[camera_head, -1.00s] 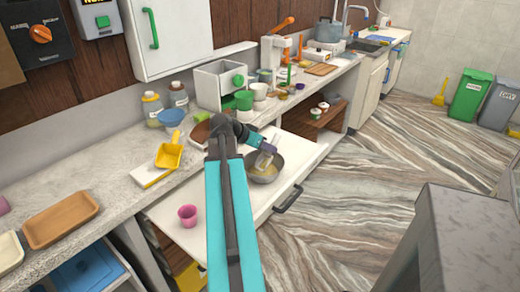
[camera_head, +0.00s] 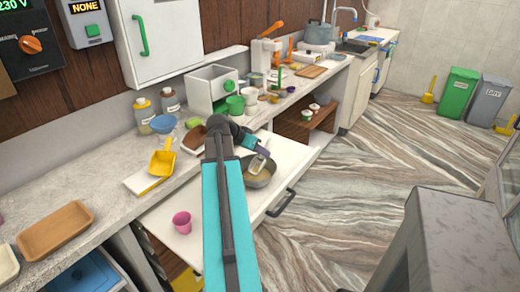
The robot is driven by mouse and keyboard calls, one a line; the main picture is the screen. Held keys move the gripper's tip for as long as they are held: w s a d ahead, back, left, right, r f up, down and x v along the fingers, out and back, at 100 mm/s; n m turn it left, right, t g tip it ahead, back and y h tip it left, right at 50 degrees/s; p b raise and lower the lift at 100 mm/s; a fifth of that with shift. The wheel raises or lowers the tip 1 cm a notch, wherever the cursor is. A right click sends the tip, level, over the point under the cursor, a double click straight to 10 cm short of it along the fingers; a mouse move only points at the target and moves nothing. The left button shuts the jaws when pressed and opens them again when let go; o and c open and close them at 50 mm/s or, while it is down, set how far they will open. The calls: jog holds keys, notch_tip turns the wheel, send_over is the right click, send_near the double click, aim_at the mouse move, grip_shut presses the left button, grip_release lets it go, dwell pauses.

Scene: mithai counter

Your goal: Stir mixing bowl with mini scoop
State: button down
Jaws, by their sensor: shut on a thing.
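The grey mixing bowl (camera_head: 268,179) stands on a pulled-out white surface, with pale yellowish contents. My gripper (camera_head: 263,154) is above the bowl, shut on a small pale tool (camera_head: 257,164), which looks like the mini scoop. The tool's lower end reaches inside the bowl's rim. I cannot tell how deep it sits in the contents. My arm hides part of the white surface to the left of the bowl.
A pink cup (camera_head: 182,223) stands on the white surface left of my arm. A yellow scoop (camera_head: 162,160) lies on the counter. A drawer handle (camera_head: 281,203) sticks out at the front.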

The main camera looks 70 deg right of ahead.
aim_at(268, 145)
jog(key=shift+s+d+r+t+y+p, duration=0.15)
jog(key=shift+d+y+p, duration=0.25)
jog(key=shift+p, duration=0.7)
jog(key=shift+d+r+t+y+p, duration=0.25)
jog(key=shift+y+p, duration=0.25)
jog(key=shift+p, duration=0.55)
jog(key=shift+s+d+y+p, duration=0.1)
jog(key=shift+d+y+p, duration=0.2)
jog(key=shift+y+p, duration=0.35)
jog(key=shift+s+d+r+n+y+p, duration=0.1)
jog(key=shift+r+y+p, duration=0.1)
jog(key=shift+r+p, duration=0.5)
jog(key=shift+w+d+r+n+y+p, duration=0.15)
jog(key=shift+r+p, duration=0.35)
jog(key=shift+p, duration=0.35)
jog(key=shift+s+r+n+y+p, duration=0.1)
jog(key=shift+s+r+y+p, duration=0.1)
jog(key=shift+r+p, duration=0.5)
jog(key=shift+f+t, duration=0.1)
jog(key=shift+t, duration=0.2)
